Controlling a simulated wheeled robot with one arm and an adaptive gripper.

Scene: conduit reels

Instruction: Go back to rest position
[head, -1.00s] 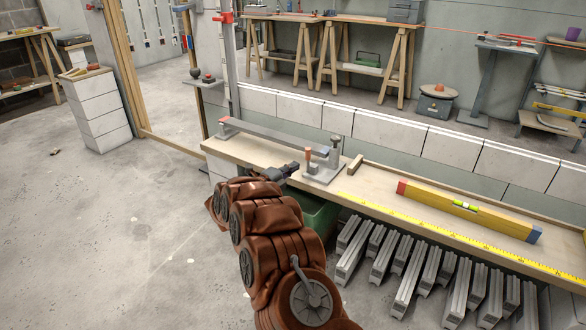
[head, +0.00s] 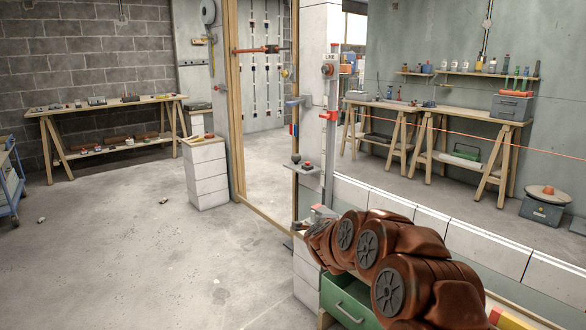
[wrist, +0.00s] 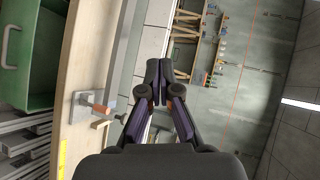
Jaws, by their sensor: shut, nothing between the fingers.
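My gripper (wrist: 160,82) shows in the wrist view with its two dark fingers together and nothing between them. In the head view my brown arm stretches across the lower right and hides the gripper itself. In the wrist view the wooden bench (wrist: 88,70) lies to the left of the fingers. A metal clamp device with an orange-tipped handle (wrist: 97,104) stands on that bench, apart from the fingers.
A block pillar (head: 206,172) and a wooden door frame (head: 234,100) stand further back. The floor (head: 110,250) at left is mostly clear.

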